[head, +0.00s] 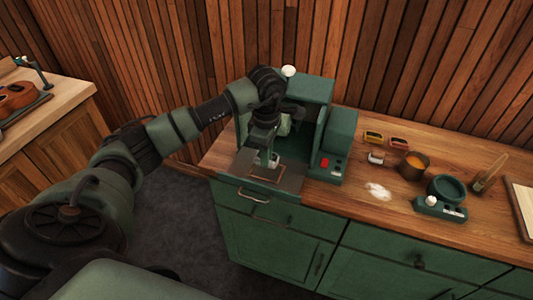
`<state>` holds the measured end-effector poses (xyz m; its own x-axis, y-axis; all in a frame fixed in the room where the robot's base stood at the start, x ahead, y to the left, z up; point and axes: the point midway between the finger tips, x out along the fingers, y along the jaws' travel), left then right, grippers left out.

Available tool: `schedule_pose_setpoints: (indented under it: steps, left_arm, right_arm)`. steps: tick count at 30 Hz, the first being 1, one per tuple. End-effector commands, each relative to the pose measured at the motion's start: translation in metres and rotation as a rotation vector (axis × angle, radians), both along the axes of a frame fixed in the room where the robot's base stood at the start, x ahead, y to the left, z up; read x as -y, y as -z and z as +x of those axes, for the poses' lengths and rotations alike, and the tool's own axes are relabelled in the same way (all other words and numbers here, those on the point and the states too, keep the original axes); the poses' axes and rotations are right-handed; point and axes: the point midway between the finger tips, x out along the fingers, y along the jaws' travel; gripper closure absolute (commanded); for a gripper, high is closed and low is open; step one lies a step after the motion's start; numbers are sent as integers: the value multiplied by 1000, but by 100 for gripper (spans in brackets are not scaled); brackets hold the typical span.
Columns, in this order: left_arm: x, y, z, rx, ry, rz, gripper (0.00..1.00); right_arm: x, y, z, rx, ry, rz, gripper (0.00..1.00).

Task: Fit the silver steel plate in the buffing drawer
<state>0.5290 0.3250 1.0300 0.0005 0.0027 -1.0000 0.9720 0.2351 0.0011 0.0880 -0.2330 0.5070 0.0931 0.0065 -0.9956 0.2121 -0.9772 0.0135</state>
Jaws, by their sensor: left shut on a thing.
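The green buffing machine (312,90) stands at the left end of the wooden counter. Its grey drawer (290,179) is out at the front, with a brown-edged recess in its top. My left gripper (268,157) points down over the rear of this drawer. It is shut on a small pale grey piece, which looks like the silver steel plate (273,161). The fingers hide much of the piece, and I cannot tell whether it touches the drawer. My right gripper is not in view.
A red button (324,162) is on the machine's base. To the right are small yellow and red trays, a copper cup (411,165), white powder (378,191), a green round device (444,193) and a brush. A wooden bench (50,120) with a ukulele is at the left.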

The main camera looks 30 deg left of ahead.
Motion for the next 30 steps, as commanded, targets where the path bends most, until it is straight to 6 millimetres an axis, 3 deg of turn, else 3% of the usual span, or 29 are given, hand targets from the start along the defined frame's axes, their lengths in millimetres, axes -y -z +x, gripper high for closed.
schedule_pose_setpoints:
  steps: [15, 30]
  left_arm:
    - [0, 46, 0, 1, 1, -1, 100]
    - [0, 48, 0, 1, 0, -1, 100]
  right_arm:
    - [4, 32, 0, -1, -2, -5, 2]
    - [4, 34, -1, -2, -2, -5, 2]
